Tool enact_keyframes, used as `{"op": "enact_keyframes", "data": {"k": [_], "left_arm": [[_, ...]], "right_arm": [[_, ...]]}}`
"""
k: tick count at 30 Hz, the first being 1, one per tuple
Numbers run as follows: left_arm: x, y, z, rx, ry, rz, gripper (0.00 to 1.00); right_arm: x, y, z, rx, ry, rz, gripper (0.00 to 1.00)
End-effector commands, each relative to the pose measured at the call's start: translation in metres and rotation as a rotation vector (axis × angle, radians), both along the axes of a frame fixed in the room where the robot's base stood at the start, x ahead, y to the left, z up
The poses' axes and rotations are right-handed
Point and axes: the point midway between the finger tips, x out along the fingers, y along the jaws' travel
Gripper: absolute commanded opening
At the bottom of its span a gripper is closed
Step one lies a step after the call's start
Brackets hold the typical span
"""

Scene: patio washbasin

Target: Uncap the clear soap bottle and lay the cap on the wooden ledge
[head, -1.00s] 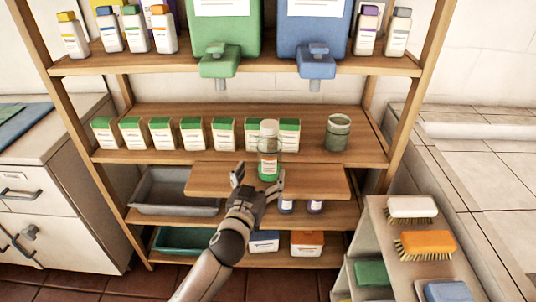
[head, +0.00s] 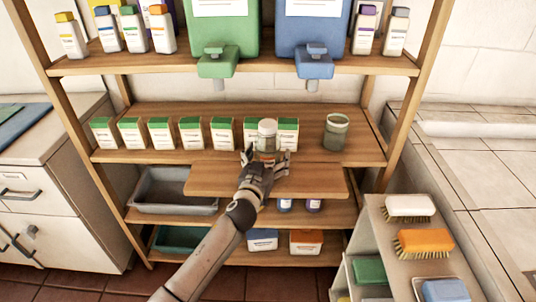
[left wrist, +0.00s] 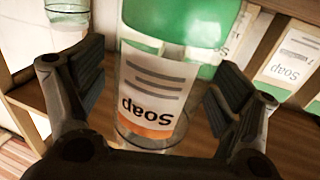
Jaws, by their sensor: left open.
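The clear soap bottle (head: 267,143) stands upright at the back of the wooden ledge (head: 212,180), in front of the row of boxes. Its pale cap (head: 268,126) is on top. My left gripper (head: 266,158) is open, with one finger on each side of the bottle's lower body, which it partly hides. In the left wrist view the bottle (left wrist: 160,90) appears upside down between the spread fingers, its Soap label facing me and green liquid inside. A gap shows beside each finger there. The cap is out of that view. My right gripper is not in view.
Green-topped soap boxes (head: 161,133) line the shelf behind the bottle. An open glass jar (head: 335,133) stands to the right. Green (head: 217,63) and blue (head: 315,63) dispensers hang above. The ledge is bare to the left and right of my gripper.

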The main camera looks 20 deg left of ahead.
Motion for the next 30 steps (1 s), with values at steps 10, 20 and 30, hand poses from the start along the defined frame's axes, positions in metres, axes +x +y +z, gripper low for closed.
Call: {"op": "enact_keyframes", "data": {"k": [10,20,30], "left_arm": [[0.000,0.000,0.000,0.000,0.001,0.000,0.50],[0.000,0.000,0.001,0.000,-0.001,0.000,0.33],[0.000,0.000,0.025,0.001,-0.004,0.000,0.33]], "right_arm": [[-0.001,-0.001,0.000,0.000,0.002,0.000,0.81],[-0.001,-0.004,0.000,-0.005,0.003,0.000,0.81],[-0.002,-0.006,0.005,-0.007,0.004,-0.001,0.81]]}}
